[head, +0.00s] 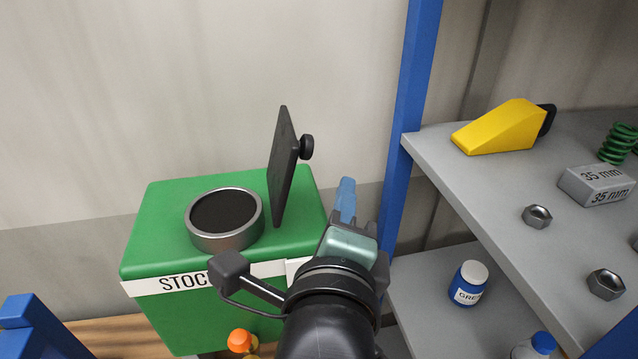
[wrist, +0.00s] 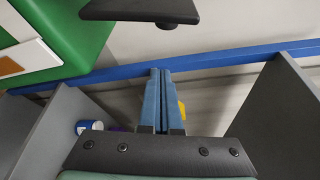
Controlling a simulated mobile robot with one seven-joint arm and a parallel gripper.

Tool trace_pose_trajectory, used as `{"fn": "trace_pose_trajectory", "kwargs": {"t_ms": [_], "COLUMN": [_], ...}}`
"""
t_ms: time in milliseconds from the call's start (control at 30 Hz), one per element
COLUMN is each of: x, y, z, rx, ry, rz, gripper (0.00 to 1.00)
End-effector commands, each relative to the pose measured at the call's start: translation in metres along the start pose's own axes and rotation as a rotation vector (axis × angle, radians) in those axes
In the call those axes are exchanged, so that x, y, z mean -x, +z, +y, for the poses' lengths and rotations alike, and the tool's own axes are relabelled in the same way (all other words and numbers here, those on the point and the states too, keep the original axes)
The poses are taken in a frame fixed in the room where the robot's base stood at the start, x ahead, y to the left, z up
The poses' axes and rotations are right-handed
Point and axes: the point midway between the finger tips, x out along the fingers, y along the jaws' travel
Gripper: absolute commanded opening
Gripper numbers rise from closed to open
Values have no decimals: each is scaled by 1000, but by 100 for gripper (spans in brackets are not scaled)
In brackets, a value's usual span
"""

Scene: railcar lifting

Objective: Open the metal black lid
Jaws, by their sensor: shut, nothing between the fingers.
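The black metal lid (head: 283,165) stands raised, nearly upright, on the right side of the green box (head: 155,225). Its round black knob (head: 307,147) faces right. The metal ring opening (head: 225,240) on the box top is uncovered, with a dark inside. My gripper (head: 346,190) is to the right of the box, lower than the lid's knob and apart from it. Its blue fingers are together and empty. In the wrist view the fingers (wrist: 159,100) are pressed together, and the lid (wrist: 138,10) with its knob (wrist: 167,25) shows above them, not touched.
A blue post (head: 411,90) stands just right of my gripper. Grey shelves to the right hold a yellow wedge (head: 500,127), a 35 mm block (head: 597,184), nuts (head: 537,216), a green spring (head: 618,142) and a blue jar (head: 468,284). An orange-capped bottle (head: 241,341) is in front of the box.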

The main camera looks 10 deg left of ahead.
Motion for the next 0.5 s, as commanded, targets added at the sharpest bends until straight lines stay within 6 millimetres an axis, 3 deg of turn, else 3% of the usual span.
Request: {"fn": "trace_pose_trajectory", "kwargs": {"t_ms": [100, 367, 500], "x": [-27, -76, -65], "y": [0, 0, 24], "z": [0, 0, -1], "rx": [-2, -2, 2], "ry": [4, 4, 4], "rz": [1, 2, -3], "gripper": [0, 0, 0]}}
